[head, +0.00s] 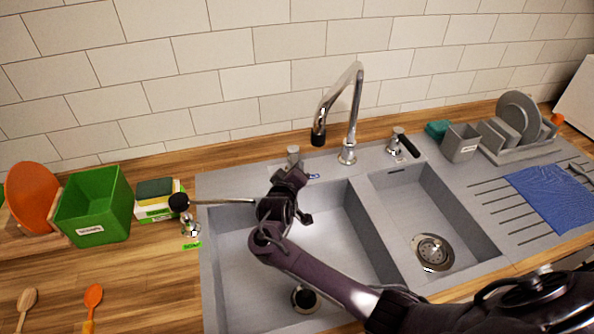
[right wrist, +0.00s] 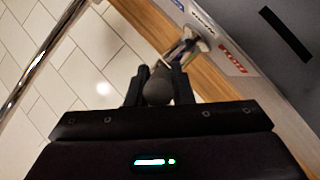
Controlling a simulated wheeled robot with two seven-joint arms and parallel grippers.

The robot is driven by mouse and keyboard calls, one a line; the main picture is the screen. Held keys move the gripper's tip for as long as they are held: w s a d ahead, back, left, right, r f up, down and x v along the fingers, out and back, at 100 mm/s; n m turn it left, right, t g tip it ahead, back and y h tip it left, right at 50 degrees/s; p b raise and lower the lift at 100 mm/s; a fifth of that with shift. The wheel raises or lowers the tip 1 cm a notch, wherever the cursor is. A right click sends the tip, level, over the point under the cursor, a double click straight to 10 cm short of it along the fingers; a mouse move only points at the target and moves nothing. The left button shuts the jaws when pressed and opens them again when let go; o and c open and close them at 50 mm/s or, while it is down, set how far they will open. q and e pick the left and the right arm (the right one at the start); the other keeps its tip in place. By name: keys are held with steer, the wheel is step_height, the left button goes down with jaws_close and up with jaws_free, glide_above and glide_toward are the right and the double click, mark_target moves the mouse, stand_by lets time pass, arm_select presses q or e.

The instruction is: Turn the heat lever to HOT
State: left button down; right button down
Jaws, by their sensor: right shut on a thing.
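The heat lever (head: 293,152) stands at the back rim of the sink, left of the tall faucet. In the right wrist view its metal post (right wrist: 184,46) and rounded dark knob (right wrist: 157,87) show. My right gripper (right wrist: 157,90) is shut on the knob, one finger on each side. In the head view this gripper (head: 291,172) reaches over the left basin to the lever and hides part of it. A red label (right wrist: 232,62) and a blue label (right wrist: 178,5) lie on the rim near the post. My left gripper is not in view.
The tall chrome faucet (head: 355,115) rises right of the lever. A black-handled fitting (head: 400,143) stands farther right. A dish rack (head: 520,145) stands at the back right.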

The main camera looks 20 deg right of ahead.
stand_by(0.3)
steer(key=c, duration=1.3)
jaws_free()
steer(key=shift+a, duration=0.1)
steer(key=b+v, duration=0.1)
steer(key=v, duration=0.6)
steer(key=shift+s+a, duration=0.15)
steer(key=shift+s, duration=0.1)
